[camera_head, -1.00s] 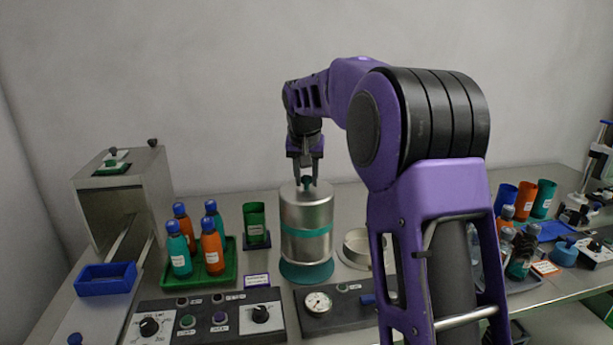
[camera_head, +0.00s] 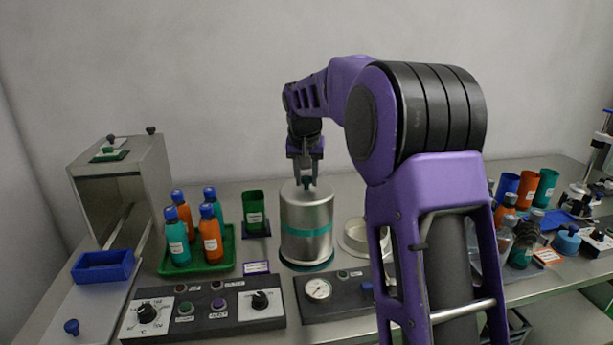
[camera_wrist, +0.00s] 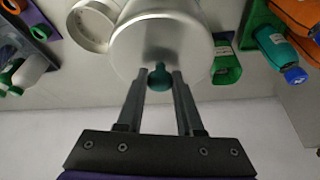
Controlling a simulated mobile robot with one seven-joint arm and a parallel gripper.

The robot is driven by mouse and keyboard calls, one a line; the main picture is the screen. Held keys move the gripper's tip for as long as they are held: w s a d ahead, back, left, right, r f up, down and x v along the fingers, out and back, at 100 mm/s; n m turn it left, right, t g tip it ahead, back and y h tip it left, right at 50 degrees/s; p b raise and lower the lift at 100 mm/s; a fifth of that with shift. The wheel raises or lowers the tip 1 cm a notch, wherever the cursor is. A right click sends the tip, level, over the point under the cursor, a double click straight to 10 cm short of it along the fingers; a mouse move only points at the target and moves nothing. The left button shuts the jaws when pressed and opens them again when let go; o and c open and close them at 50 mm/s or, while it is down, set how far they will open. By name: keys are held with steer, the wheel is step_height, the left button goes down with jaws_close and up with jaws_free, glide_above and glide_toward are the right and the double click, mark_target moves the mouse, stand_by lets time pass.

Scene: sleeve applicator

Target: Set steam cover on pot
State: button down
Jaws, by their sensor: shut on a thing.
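The steam cover (camera_head: 305,212) is a tall brushed-metal cylinder with a teal band and a small teal knob on top. It stands upright in the middle of the bench. Below it only a thin dark-teal rim (camera_head: 318,267) shows; whatever is under or inside the cover is hidden, and I cannot tell whether the cover rests fully on it. My gripper (camera_head: 307,181) points straight down and is shut on the knob. In the wrist view the fingers (camera_wrist: 159,76) pinch the teal knob at the edge of the cover's round metal top (camera_wrist: 165,35).
A green tray (camera_head: 226,264) of bottles and a green cup (camera_head: 254,212) stand left of the cover. A pale round dish (camera_head: 352,238) is close at its right. Control panels (camera_head: 205,309) and a gauge (camera_head: 318,289) lie in front. A metal housing (camera_head: 120,185) stands farther left.

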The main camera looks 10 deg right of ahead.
steer(key=shift+f+b, duration=0.3)
steer(key=shift+f, duration=0.25)
jaws_free()
steer(key=shift+f, duration=0.1)
stand_by(0.4)
steer(key=shift+r+p, duration=2.75)
steer(key=shift+r, duration=0.35)
